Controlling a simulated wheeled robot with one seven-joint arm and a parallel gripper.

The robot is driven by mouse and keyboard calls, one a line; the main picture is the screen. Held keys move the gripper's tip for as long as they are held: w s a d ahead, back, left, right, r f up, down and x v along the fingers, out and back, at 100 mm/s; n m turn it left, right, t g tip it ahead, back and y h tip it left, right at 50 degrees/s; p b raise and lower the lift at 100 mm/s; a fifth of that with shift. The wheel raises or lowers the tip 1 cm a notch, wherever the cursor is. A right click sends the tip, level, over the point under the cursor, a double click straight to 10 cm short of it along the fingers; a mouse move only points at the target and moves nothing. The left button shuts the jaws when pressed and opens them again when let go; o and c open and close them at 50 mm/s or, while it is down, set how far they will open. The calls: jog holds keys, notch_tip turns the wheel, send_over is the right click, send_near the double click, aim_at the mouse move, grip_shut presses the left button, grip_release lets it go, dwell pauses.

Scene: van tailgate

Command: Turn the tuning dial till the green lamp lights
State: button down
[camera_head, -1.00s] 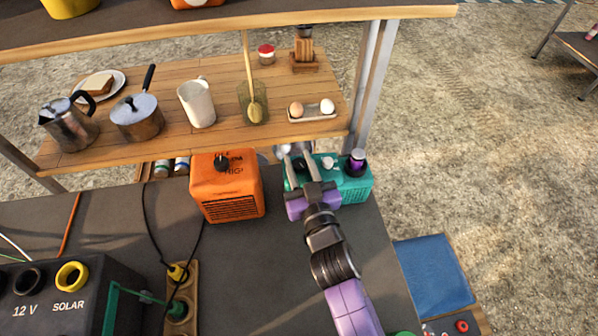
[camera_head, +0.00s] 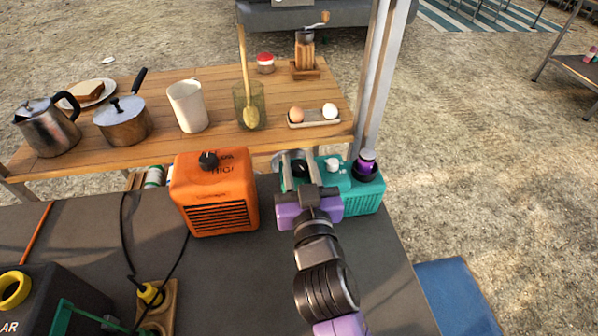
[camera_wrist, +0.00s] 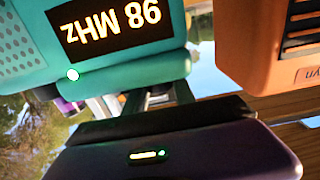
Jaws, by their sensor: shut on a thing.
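The teal radio (camera_head: 365,200) stands at the back right of the dark counter. My gripper (camera_head: 299,165) is over its left part, its two fingers shut on a dark knob, apparently the tuning dial (camera_head: 300,169), which they mostly hide. In the wrist view the radio (camera_wrist: 130,72) is upside down and its lit display (camera_wrist: 115,25) reads 98 MHz. A small round lamp (camera_wrist: 72,75) near the display edge glows nearly white; I cannot tell a green tint. The gripper (camera_wrist: 160,95) shows below the radio, the dial hidden there.
An orange heater-like box (camera_head: 215,195) stands close on the left. A wooden shelf (camera_head: 150,145) with kitchenware lies behind.

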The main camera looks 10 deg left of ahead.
aim_at(300, 173)
jog(key=shift+a+f, duration=0.1)
jog(key=shift+f, duration=0.05)
jog(key=c, duration=1)
grip_release()
jog(key=shift+c, duration=0.2)
jog(key=shift+s, duration=0.1)
jog(key=v, duration=0.7)
jog(key=shift+s, duration=0.35)
